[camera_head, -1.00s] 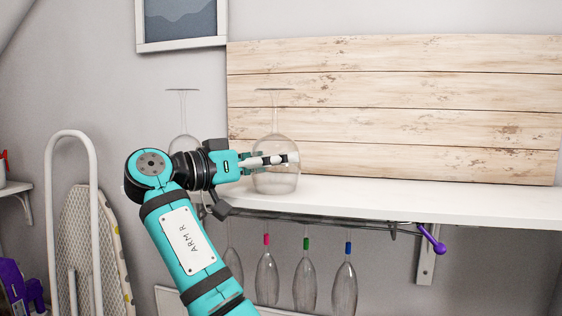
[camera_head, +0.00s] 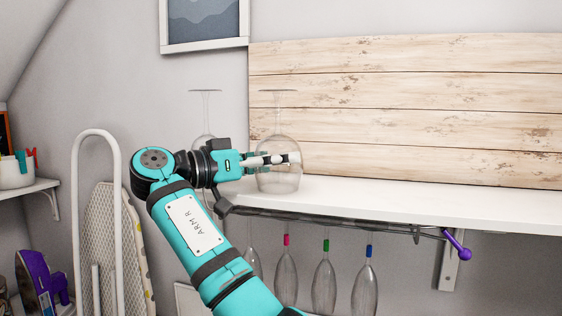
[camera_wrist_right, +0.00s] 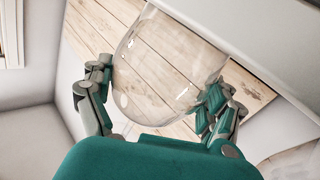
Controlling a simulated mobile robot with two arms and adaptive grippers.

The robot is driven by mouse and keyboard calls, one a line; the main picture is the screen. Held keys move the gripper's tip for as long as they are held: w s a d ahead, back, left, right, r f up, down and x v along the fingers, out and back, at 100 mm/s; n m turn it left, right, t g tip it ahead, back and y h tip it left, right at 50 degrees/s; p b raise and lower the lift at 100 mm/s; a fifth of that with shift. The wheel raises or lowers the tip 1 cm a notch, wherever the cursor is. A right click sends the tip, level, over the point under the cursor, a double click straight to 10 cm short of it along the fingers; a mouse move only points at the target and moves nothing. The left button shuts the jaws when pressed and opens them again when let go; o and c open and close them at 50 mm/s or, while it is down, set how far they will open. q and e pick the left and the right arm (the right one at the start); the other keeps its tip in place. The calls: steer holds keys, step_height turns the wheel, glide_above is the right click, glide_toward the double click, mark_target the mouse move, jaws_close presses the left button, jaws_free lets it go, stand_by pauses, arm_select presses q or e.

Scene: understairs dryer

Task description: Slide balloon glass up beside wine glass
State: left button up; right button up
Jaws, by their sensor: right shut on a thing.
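The balloon glass (camera_head: 279,183) is a clear glass with a wide round bowl. It stands upside down on the white shelf (camera_head: 400,200), stem and foot upward. My right gripper (camera_head: 284,158) comes in from the left and is shut on its bowl. The right wrist view shows the bowl (camera_wrist_right: 165,65) between the two fingers (camera_wrist_right: 155,105). The wine glass (camera_head: 205,107) is also upside down, to the left of the balloon glass. My wrist hides its lower part. A gap shows between the two stems. My left gripper is out of view.
A weathered plank board (camera_head: 400,110) stands along the back of the shelf. Several glasses hang from a rack below, with pink, green and blue marks (camera_head: 369,251). A purple-ended rod (camera_head: 457,243) sticks out at the rack's right. The shelf right of my gripper is clear.

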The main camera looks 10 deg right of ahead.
steer(key=shift+w+a, duration=0.35)
steer(key=shift+a, duration=0.3)
steer(key=shift+w+a, duration=0.35)
steer(key=shift+a, duration=0.3)
steer(key=o, duration=1.1)
steer(key=shift+w+d+f, duration=0.1)
steer(key=shift+w+d, duration=0.05)
steer(key=shift+c, duration=0.2)
